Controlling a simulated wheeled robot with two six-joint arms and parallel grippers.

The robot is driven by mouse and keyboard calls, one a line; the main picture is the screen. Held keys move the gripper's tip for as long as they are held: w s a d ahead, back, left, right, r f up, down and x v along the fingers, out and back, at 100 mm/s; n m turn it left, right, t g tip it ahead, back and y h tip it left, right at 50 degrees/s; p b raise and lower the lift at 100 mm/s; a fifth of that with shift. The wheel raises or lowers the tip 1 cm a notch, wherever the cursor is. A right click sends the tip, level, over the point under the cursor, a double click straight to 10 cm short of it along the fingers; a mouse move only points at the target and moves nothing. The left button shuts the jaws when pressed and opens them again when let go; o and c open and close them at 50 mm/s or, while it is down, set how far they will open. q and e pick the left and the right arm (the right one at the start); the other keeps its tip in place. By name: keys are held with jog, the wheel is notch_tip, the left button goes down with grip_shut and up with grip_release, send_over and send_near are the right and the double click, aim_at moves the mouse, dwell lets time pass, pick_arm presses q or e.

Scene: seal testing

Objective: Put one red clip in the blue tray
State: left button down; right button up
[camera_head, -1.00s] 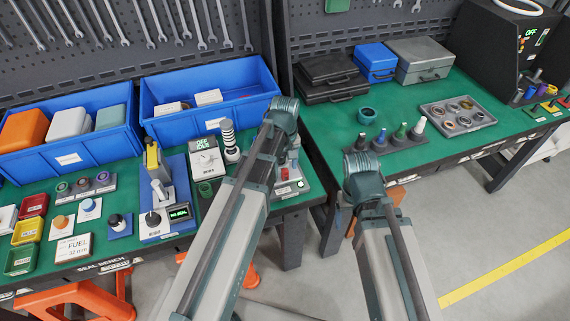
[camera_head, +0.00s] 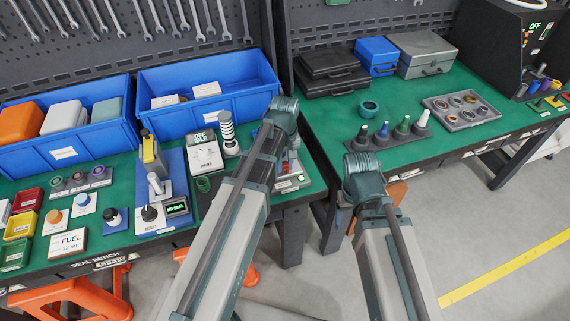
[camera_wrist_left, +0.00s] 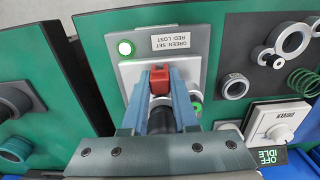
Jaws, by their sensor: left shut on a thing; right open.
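In the left wrist view my left gripper (camera_wrist_left: 162,103) is shut on a small red clip (camera_wrist_left: 159,79), held between its fingertips. The clip is over a light plate on a grey panel, with a dark round part just below it. In the head view my left arm crosses the bench and hides its fingers. Two large blue trays stand at the back of the left bench: a left one (camera_head: 67,152) with orange, white and grey-green boxes, and a right one (camera_head: 209,116) with two small white boxes. My right arm shows, but its gripper is out of sight.
The grey panel (camera_wrist_left: 200,42) carries a label and green lights. Rings and a green spring (camera_wrist_left: 302,82) lie beside it. Small red, yellow and green bins (camera_head: 18,225) stand at the far left. The right bench holds cases and a ring tray (camera_head: 462,122).

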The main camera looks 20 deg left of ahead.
aim_at(285, 164)
pick_arm(q)
jog(key=c, duration=1.4)
grip_release()
grip_shut()
jog(key=shift+r, duration=0.15)
jog(key=shift+r+p, duration=1.55)
jog(key=shift+p, duration=0.15)
jog(key=shift+s, duration=0.1)
